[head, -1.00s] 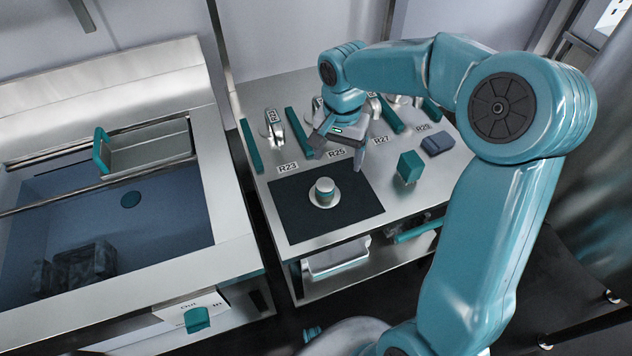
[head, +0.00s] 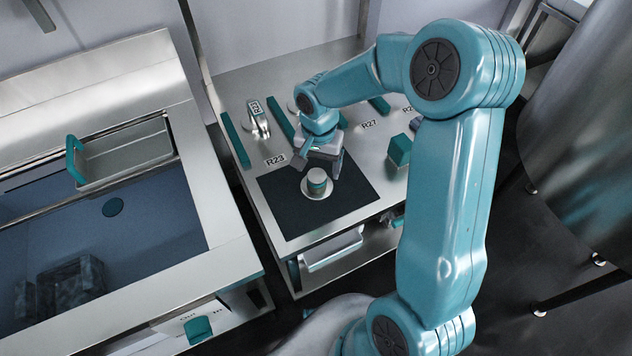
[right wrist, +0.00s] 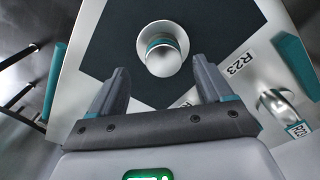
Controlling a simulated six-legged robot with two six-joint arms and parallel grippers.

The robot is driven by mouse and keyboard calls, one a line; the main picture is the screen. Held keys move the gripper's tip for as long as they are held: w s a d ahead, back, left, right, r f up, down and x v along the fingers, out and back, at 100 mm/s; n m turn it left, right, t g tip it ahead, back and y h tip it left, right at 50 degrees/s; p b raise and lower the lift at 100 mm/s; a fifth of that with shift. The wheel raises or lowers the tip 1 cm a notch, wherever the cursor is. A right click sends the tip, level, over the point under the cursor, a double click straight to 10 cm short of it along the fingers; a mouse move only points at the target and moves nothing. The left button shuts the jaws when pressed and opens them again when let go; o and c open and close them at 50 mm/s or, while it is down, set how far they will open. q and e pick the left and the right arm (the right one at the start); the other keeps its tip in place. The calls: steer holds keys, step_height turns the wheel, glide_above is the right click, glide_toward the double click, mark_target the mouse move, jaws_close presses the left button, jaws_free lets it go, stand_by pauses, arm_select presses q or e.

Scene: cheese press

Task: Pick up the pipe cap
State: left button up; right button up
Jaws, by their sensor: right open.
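The pipe cap (head: 317,182) looks like a short white-metal cylinder with a teal band and a wide round flange at its base. It stands on a black mat (head: 350,200) on the steel table. It also shows in the right wrist view (right wrist: 161,50), just beyond the fingertips. My right gripper (head: 320,163) is open and empty, close behind the cap in the head view. In the right wrist view its two fingers (right wrist: 160,78) are spread apart, with the cap ahead between their lines. I see no contact. My left gripper is not in view.
Teal dividers and slots labelled R23 (head: 275,160) and R27 (head: 369,125) line the table behind the mat. A metal fitting (head: 258,118) stands near R23. A teal block (head: 400,149) sits right of the mat. A sink-like basin (head: 150,235) is at left.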

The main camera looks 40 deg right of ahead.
mark_target(317, 174)
steer(key=f, duration=0.6)
steer(key=shift+w, duration=0.25)
steer(key=c, duration=1.3)
steer(key=shift+c, duration=0.2)
steer(key=shift+r, duration=0.15)
